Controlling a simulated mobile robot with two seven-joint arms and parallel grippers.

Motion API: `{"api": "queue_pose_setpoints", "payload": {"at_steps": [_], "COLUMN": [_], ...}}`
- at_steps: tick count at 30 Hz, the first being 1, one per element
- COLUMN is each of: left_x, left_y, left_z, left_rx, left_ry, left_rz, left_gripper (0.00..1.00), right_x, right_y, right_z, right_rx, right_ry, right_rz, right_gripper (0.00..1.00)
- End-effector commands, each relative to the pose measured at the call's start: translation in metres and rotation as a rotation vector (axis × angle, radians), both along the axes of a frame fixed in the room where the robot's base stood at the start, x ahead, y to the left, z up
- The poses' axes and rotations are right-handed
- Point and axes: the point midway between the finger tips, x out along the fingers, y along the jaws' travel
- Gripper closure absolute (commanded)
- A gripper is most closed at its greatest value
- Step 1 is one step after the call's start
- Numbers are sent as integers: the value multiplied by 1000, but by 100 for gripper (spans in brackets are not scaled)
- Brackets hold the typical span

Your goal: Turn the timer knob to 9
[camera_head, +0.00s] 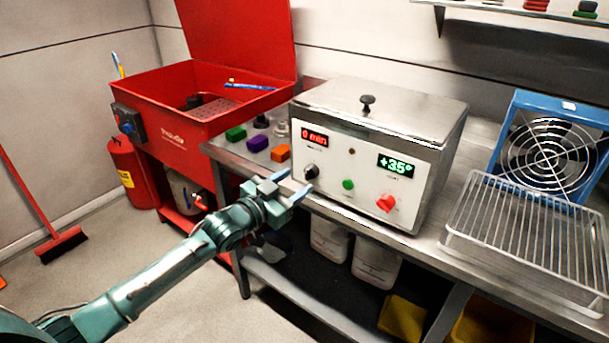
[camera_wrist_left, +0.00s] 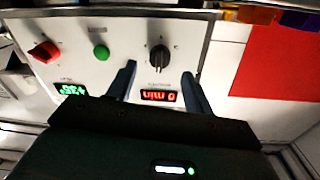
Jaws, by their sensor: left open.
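The timer knob (camera_head: 311,172) is black and sits on the front panel of a steel box (camera_head: 350,160), below a red display (camera_head: 314,136) reading "0 min". In the left wrist view, which is upside down, the knob (camera_wrist_left: 159,59) lies ahead of and between the two fingers. My left gripper (camera_head: 294,184) is open in front of the panel, its fingertips close to the knob. I cannot tell whether they touch it. My right gripper is in neither view.
On the same panel are a green button (camera_head: 348,184), a red knob (camera_head: 386,203) and a green display (camera_head: 397,167) reading +35°. A wire rack (camera_head: 520,235) and blue fan (camera_head: 550,145) stand right. Coloured blocks (camera_head: 257,143) lie left of the box.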

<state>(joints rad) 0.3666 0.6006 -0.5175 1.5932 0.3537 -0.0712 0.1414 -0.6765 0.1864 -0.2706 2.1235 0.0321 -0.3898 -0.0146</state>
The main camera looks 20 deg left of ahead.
Motion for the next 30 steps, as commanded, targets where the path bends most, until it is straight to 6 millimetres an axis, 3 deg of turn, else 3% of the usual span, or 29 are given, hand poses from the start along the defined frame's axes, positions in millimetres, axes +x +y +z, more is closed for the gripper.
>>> {"api": "queue_pose_setpoints", "payload": {"at_steps": [7, 19, 30], "left_x": [32, 38, 38], "left_y": [-14, -17, -17], "left_z": [0, 0, 0], "left_rx": [-1, 0, 0], "left_ry": [0, 1, 1], "left_rz": [-1, -1, -1], "left_gripper": [49, 49, 78], "right_x": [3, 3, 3], "right_y": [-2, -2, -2], "right_z": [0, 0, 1], "right_rx": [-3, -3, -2], "right_ry": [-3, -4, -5], "right_rz": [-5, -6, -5], "right_gripper": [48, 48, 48]}}
